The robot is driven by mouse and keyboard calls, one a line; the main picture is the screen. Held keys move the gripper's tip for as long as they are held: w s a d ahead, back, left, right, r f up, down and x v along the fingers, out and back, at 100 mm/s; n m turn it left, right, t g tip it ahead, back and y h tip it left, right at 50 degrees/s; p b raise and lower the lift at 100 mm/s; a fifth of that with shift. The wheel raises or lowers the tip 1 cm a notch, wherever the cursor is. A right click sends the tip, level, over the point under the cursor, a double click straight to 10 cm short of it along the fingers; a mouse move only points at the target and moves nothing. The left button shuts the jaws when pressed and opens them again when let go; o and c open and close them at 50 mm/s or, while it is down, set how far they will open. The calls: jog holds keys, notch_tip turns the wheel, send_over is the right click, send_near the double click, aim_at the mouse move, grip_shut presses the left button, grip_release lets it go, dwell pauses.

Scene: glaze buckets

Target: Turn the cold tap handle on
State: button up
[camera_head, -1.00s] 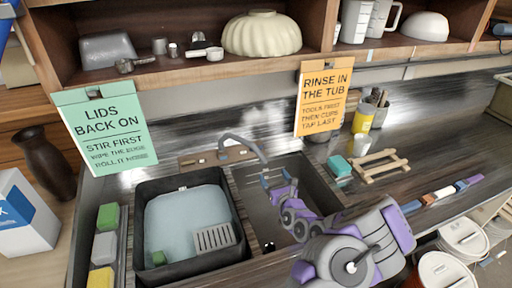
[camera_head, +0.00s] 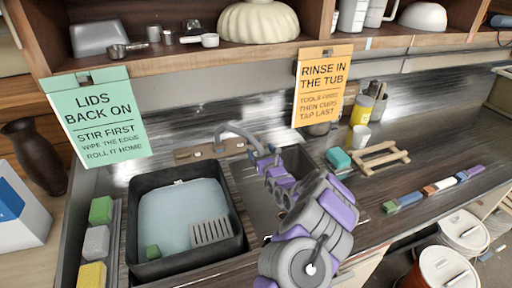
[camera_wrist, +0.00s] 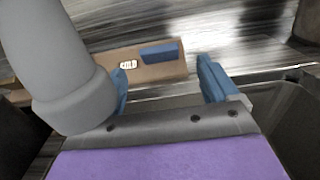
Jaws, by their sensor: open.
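The tap's grey curved spout (camera_head: 233,129) rises behind the sink from a brown mounting plate (camera_head: 190,153). In the wrist view, a blue bar (camera_wrist: 160,53), seemingly the cold handle, lies along the brown plate (camera_wrist: 100,62) beside a small white label (camera_wrist: 128,64). A thick grey rounded shape at left, seemingly the spout, fills the near side there. My gripper (camera_wrist: 165,82) is open, with blue fingers either side of an empty gap. The blue bar shows beyond that gap, apart from the fingers. In the head view my gripper is beside the spout; its fingertips are partly hidden.
A dark tub of water (camera_head: 135,225) with a grey grate stands left of the sink basin (camera_head: 245,190). Sponges (camera_head: 95,243) line the left. A teal block (camera_head: 338,158), wooden rack (camera_head: 380,160) and cups are at right. A shelf (camera_head: 180,55) overhangs the back.

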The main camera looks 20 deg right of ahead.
jog(key=shift+w+b, duration=0.7)
jog(key=shift+w, duration=2.2)
jog(key=shift+c, duration=0.5)
jog(key=c, duration=1)
jog(key=shift+o, duration=0.2)
